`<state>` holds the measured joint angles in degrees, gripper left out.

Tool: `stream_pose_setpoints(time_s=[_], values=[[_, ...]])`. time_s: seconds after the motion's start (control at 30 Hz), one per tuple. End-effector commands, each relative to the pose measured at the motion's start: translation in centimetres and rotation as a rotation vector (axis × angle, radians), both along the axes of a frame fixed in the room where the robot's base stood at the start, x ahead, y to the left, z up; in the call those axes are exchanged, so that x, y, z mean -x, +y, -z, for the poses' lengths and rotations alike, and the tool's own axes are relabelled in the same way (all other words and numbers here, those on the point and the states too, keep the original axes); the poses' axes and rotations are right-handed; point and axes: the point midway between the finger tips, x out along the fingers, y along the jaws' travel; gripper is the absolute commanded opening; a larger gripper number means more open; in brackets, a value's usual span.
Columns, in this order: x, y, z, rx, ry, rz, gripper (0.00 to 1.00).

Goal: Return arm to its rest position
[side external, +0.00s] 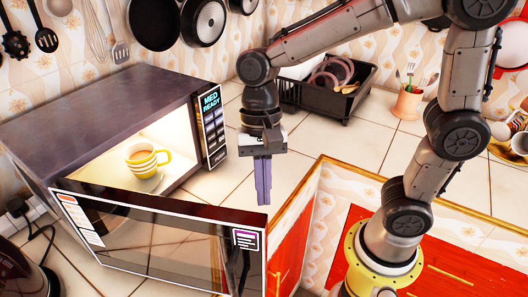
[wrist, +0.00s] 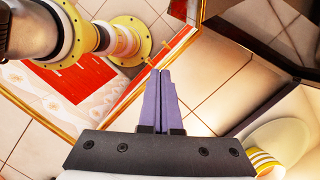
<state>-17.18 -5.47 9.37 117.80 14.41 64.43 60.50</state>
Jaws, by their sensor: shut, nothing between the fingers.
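My gripper (side external: 263,182) hangs pointing down in the side external view, just right of the open microwave, above the tiled counter. Its purple fingers are pressed together with nothing between them; they also show closed in the wrist view (wrist: 160,85). My arm arches from the yellow-ringed base at the lower right, over the counter, and down to the gripper. The microwave (side external: 95,105) has its door (side external: 165,245) swung open towards the front. A yellow-and-white striped mug (side external: 144,160) with a brown drink stands inside on the lit plate. The mug shows partly in the wrist view (wrist: 265,163).
A black dish rack (side external: 310,97) and a utensil cup (side external: 408,103) stand at the back. Pans (side external: 203,22) and utensils hang on the wall. The open door's edge is close to the gripper. Red cabinets (side external: 355,235) lie below the counter edge.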

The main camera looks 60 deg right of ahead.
Motion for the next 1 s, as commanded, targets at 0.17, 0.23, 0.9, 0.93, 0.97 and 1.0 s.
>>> stream_pose_setpoints(time_s=[0.17,0.23,0.9,0.93,0.97,1.0], values=[[-0.4,-0.8,-3.8,-0.001,-0.005,0.002,0.00],[-0.5,-1.1,-5.0,0.000,-0.003,0.002,0.00],[5.3,-8.0,-9.4,0.034,-0.326,-0.041,0.00],[5.8,-8.6,-9.0,0.050,-0.371,-0.085,0.00],[6.4,-9.2,-8.6,0.069,-0.414,-0.132,0.00],[7.1,-9.9,-8.0,0.100,-0.473,-0.203,0.00]])
